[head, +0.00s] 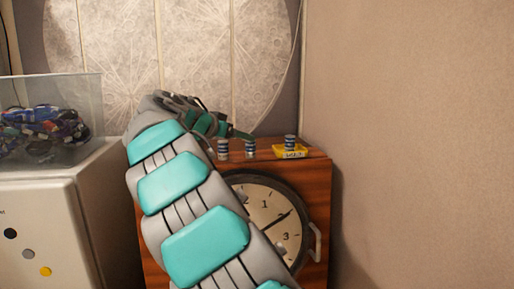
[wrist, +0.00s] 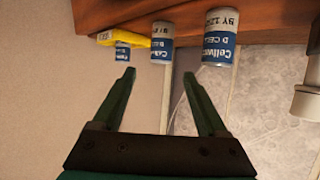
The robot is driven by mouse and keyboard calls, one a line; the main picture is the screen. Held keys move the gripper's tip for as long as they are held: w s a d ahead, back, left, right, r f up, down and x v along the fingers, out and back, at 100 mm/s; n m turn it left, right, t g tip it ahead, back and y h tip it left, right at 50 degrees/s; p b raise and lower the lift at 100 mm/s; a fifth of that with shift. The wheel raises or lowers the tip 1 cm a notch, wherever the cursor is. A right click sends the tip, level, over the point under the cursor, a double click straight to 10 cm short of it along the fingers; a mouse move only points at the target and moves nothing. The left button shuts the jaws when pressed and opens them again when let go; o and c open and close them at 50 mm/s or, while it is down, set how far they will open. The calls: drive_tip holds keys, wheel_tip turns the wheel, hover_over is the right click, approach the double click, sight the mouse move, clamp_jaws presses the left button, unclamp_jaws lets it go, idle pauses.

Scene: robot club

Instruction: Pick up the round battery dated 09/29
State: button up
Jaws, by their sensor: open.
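Three round batteries with blue and white bands stand on a wooden clock cabinet. In the head view they are the left battery (head: 223,149), the middle battery (head: 250,149) and the right battery (head: 290,141), which stands on a yellow holder (head: 291,152). The wrist view is upside down: the left battery (wrist: 220,40) is largest, its label starting "BY 12"; the middle battery (wrist: 162,44) has an unclear date; the right battery (wrist: 122,53) is partly hidden by the yellow holder (wrist: 128,38). My gripper (wrist: 158,76) is open and empty, its fingertips apart from the middle battery.
The cabinet (head: 320,190) has a large clock face (head: 268,208) with a handle on its front. A clear bin (head: 82,90) of colorful items stands on a white unit (head: 45,235) at left. A plain wall is close at right.

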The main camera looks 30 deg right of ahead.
sight(250, 147)
drive_tip(key=x, duration=0.2)
drive_tip(key=p+x, duration=0.1)
drive_tip(key=x, duration=0.4)
drive_tip(key=shift+f, duration=0.35)
drive_tip(key=shift+a, duration=0.1)
clamp_jaws()
